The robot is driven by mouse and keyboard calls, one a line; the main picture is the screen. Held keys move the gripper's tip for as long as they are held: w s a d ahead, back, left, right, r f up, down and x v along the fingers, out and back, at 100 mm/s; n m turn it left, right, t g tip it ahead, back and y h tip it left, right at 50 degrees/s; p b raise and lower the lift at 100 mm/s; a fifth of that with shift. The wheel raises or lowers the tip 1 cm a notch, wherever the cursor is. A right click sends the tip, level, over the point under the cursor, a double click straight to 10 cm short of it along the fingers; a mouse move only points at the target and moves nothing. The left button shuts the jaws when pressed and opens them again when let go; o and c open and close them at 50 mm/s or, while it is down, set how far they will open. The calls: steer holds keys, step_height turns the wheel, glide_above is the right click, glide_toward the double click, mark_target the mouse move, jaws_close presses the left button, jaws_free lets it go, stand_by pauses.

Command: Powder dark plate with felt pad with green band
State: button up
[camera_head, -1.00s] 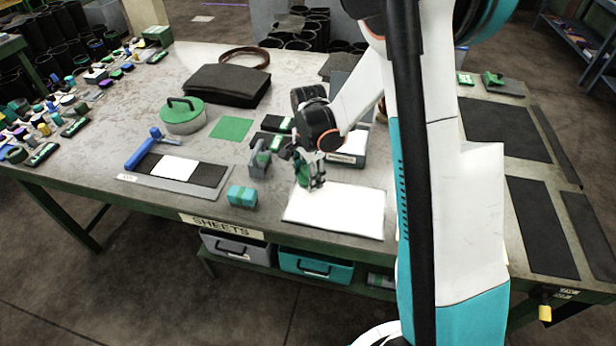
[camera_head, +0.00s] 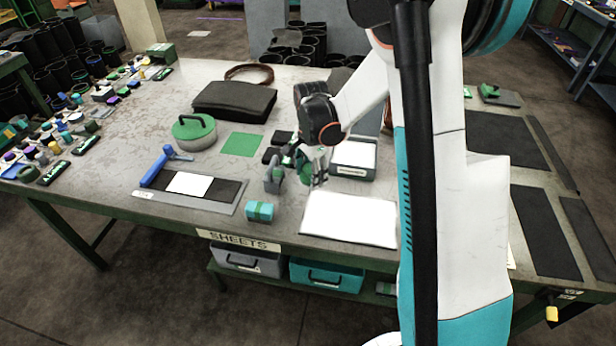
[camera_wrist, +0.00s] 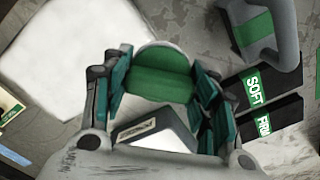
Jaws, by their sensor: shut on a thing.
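Other dark plates (camera_head: 506,141) lie flat at the right. I cannot tell which dark plate is meant. A label-fronted tray (camera_head: 352,172) with a white inside stands just behind my gripper; it also shows in the wrist view (camera_wrist: 125,135).
A grey holder with a green band (camera_head: 272,178) stands close left of my gripper. Blocks labelled SOFT and FIRM (camera_wrist: 270,125) lie nearby. A teal block (camera_head: 260,211), white sheet (camera_head: 350,219), blue-handled tool (camera_head: 155,170), green-lidded tin (camera_head: 194,132) and black case (camera_head: 234,102) occupy the table.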

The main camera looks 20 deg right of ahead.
steer(key=shift+r+p, duration=0.6)
steer(key=shift+r, duration=0.6)
